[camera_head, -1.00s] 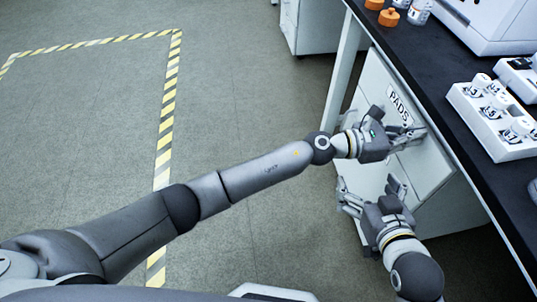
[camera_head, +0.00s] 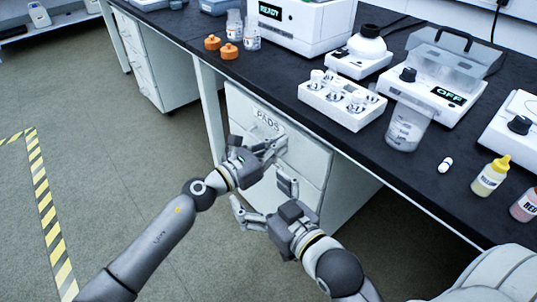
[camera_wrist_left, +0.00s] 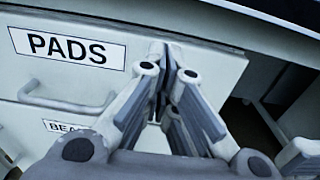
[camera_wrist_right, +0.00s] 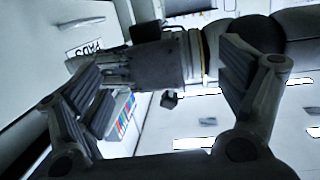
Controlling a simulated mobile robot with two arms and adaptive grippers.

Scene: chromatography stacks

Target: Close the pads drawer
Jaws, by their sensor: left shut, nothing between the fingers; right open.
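The pads drawer (camera_head: 245,108) has a white front with a PADS label (camera_head: 267,119), under the dark bench top. In the left wrist view its front (camera_wrist_left: 200,62) carries the label (camera_wrist_left: 66,47) above a grey bar handle (camera_wrist_left: 70,104). My left gripper (camera_head: 281,141) is shut and empty, its fingertips (camera_wrist_left: 167,62) at the front, right of the label and handle. I cannot tell whether they touch it, or how far out the drawer stands. My right gripper (camera_head: 262,200) is open and empty, below and in front of the left one.
A lower drawer front with a partly hidden label (camera_wrist_left: 68,127) lies below. On the bench top stand a white vial block (camera_head: 343,104), a beaker (camera_head: 408,128) and orange caps (camera_head: 229,51). Open floor (camera_head: 110,150) lies left of the cabinet.

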